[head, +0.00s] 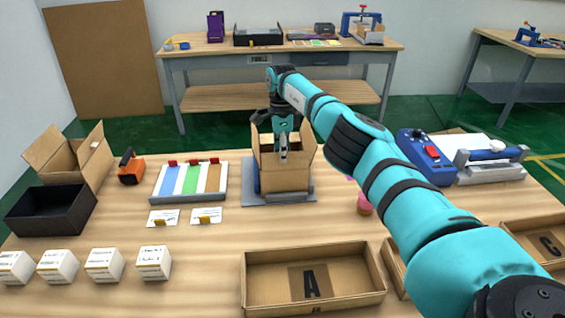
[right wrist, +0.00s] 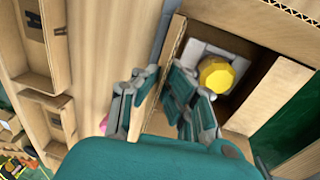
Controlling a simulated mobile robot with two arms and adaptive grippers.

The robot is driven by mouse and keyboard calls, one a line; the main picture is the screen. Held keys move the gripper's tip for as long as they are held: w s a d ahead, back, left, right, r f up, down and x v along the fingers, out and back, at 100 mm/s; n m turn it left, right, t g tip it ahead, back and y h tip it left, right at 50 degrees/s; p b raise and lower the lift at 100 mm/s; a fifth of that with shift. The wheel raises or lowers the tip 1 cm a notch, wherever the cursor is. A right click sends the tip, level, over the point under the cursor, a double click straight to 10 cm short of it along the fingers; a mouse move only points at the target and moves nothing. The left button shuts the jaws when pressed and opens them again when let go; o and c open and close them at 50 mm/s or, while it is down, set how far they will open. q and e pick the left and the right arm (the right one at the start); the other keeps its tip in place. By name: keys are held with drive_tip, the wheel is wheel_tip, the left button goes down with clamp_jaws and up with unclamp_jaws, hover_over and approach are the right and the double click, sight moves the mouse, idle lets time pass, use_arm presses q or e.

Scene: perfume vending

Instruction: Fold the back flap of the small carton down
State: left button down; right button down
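The small carton (head: 285,184) stands upright on a grey plate (head: 247,195) in the middle of the table. Its top is open, with side flaps raised at left and right. The back flap is largely hidden by my right gripper in the head view. The right wrist view looks into the carton (right wrist: 281,98), where a yellow faceted top (right wrist: 216,75) sits in a pale insert. My right gripper (head: 283,152) points down at the carton opening. Its fingers (right wrist: 165,85) stand a little apart in the right wrist view, with nothing clearly gripped. My left gripper is out of view.
Left of the carton lie a striped tray (head: 190,181), cards and an orange tool (head: 131,169). A black box (head: 50,211) and several white boxes (head: 104,264) are farther left. Tray A (head: 315,278) is in front. A blue machine (head: 425,157) stands right.

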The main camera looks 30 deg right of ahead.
idle(0.3)
drive_tip(key=c, duration=1.5)
unclamp_jaws()
drive_tip(key=shift+r, duration=0.1)
drive_tip(key=shift+c, duration=0.2)
wheel_tip(320, 180, up, 10)
